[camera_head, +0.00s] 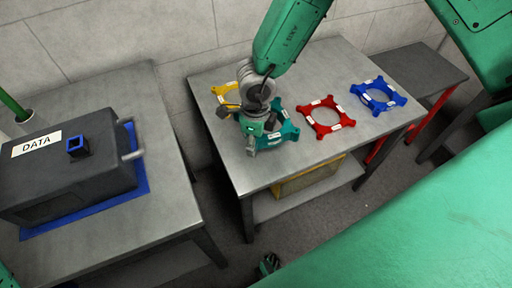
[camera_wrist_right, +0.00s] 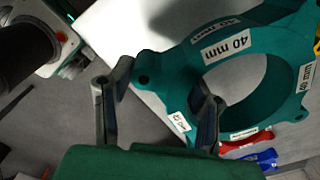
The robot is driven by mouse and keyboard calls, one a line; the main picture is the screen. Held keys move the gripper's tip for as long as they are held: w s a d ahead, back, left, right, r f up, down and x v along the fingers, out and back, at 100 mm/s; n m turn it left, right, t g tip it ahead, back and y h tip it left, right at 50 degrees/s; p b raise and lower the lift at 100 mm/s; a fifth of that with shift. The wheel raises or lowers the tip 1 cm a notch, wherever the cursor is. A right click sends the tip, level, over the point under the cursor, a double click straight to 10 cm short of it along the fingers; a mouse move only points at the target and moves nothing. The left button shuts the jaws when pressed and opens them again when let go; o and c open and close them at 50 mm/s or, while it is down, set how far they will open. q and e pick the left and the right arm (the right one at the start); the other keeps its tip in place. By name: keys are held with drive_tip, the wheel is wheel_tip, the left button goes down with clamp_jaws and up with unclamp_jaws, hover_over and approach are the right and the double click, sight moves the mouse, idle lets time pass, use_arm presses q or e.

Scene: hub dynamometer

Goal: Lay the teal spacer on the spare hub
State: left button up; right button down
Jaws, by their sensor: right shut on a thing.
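The teal spacer (camera_head: 288,132) is a ring with lugs over the middle table, partly hidden under my right gripper. In the right wrist view the teal spacer (camera_wrist_right: 268,62) fills the right side and carries "40 mm" labels. My right gripper (camera_head: 258,138) comes from above and is shut on the spacer's left side. Its two fingers (camera_wrist_right: 158,112) stand at one lug in the wrist view. I cannot tell whether the spacer touches the table. I cannot make out a spare hub in either view.
The middle table (camera_head: 225,78) also holds a yellow spacer (camera_head: 222,90), a red spacer (camera_head: 327,117) and a blue spacer (camera_head: 378,95). A left table (camera_head: 150,215) carries a dark DATA box (camera_head: 75,170). A floor gap separates the tables. A dark cylinder (camera_wrist_right: 28,50) shows at upper left in the wrist view.

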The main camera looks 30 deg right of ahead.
drive_tip(key=r, duration=0.2)
drive_tip(key=a+r, duration=0.1)
drive_tip(key=r, duration=0.1)
drive_tip(key=shift+r+p, duration=0.2)
drive_tip(key=shift+p, duration=0.1)
drive_tip(key=shift+a+r, duration=0.1)
drive_tip(key=shift+r, duration=0.3)
drive_tip(key=shift+r+p, duration=0.7)
drive_tip(key=shift+p, duration=0.3)
drive_tip(key=r+p, duration=0.1)
drive_tip(key=d+r+p, duration=0.1)
drive_tip(key=shift+r+p, duration=0.15)
drive_tip(key=shift+p, duration=0.15)
drive_tip(key=shift+r, duration=0.25)
drive_tip(key=shift+a+r+p, duration=0.1)
drive_tip(key=shift+a+p, duration=0.05)
drive_tip(key=shift+p, duration=0.2)
use_arm(q)
drive_tip(key=r, duration=0.3)
drive_tip(key=a+r, duration=0.1)
drive_tip(key=r, duration=0.1)
drive_tip(key=shift+r, duration=0.35)
use_arm(e)
drive_tip(key=shift+a, duration=0.2)
use_arm(q)
drive_tip(key=shift+d, duration=0.15)
use_arm(e)
drive_tip(key=shift+d, duration=0.15)
